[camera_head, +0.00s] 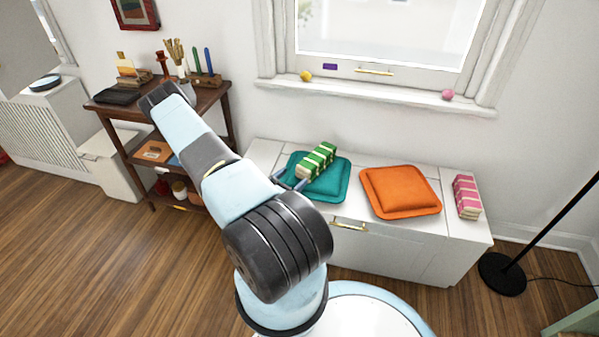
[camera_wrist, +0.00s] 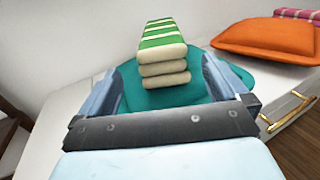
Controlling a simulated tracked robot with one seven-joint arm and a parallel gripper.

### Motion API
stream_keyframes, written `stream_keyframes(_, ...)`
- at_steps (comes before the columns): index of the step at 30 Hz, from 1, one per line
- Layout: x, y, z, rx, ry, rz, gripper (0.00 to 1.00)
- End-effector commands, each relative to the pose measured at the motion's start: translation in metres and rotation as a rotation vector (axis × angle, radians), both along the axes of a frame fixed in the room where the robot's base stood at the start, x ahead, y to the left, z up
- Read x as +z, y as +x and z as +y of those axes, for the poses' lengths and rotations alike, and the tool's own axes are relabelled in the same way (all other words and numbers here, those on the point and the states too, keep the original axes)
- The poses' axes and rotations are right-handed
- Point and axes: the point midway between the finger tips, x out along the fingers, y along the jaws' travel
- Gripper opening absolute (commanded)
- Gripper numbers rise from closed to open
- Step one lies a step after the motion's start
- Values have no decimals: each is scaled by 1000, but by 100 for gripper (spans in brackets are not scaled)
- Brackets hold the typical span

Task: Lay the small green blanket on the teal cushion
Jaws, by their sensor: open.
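The small green blanket (camera_head: 317,160), folded with pale stripes, lies on top of the teal cushion (camera_head: 335,191) on the white bench. In the wrist view the blanket (camera_wrist: 163,42) shows its cream folded end towards me, with the teal cushion (camera_wrist: 200,93) beneath and around it. The blanket appears to rest on the cushion; its underside is hidden. My gripper (camera_wrist: 163,72) is open, with one finger on each side of the blanket's near end and visible gaps between. In the head view my arm partly hides the gripper (camera_head: 291,183) at the cushion's left edge.
An orange cushion (camera_head: 401,191) and a folded pink striped blanket (camera_head: 467,197) lie further right on the white bench (camera_head: 268,152). The window sill (camera_head: 375,92) is behind. A dark wooden shelf (camera_head: 226,110) with several small items stands left; a black lamp base (camera_head: 502,274) stands right.

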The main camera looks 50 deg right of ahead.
Motion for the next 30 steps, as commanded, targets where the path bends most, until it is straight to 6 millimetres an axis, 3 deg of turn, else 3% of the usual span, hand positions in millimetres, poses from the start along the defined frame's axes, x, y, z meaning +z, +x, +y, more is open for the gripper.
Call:
stream_keyframes(6, 0, 0, 21, 0, 0, 1, 100)
stream_keyframes(13, 2, 1, 25, -2, -1, -3, 100)
stream_keyframes(16, 12, 6, 26, -20, -6, -25, 100)
stream_keyframes(20, 41, 18, 30, -76, -18, -86, 100)
stream_keyframes(30, 137, 41, 56, -282, -11, -302, 100)
